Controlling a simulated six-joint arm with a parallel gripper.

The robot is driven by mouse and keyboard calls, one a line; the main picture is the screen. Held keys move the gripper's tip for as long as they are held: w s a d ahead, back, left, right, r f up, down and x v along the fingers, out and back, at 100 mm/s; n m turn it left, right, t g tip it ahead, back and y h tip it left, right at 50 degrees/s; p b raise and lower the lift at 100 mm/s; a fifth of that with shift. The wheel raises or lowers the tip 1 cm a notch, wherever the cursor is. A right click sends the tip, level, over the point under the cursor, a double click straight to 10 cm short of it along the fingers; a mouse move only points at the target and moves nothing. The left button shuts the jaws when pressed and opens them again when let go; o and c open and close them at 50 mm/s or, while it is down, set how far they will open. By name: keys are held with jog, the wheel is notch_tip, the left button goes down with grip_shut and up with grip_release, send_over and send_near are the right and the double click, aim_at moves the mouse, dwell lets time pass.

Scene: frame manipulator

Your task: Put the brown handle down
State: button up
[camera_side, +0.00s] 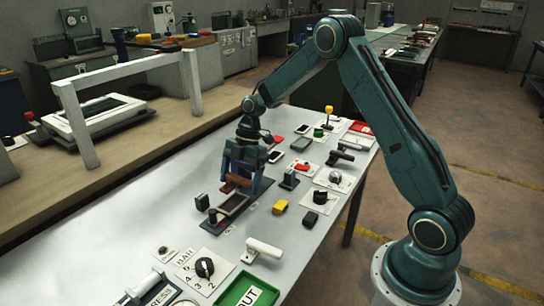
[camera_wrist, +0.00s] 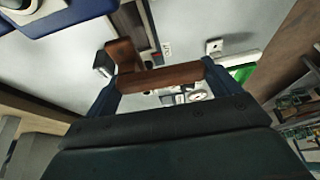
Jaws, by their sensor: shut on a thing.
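The brown handle (camera_wrist: 160,77) is a wooden bar that spans the gap between my blue fingers in the wrist view, with a wider upright piece at its left end. My gripper (camera_side: 241,182) is shut on it. In the side view the brown handle (camera_side: 236,182) shows low between the fingers, near the metal table.
A white lever (camera_side: 265,248), a rotary dial (camera_side: 205,267) and a green tray (camera_side: 244,292) lie in front. The table's left side is mostly clear.

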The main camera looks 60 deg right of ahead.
jog(key=shift+f, duration=0.95)
jog(key=shift+f, duration=2.15)
jog(key=shift+f, duration=0.15)
jog(key=o, duration=0.8)
jog(key=v, duration=1.2)
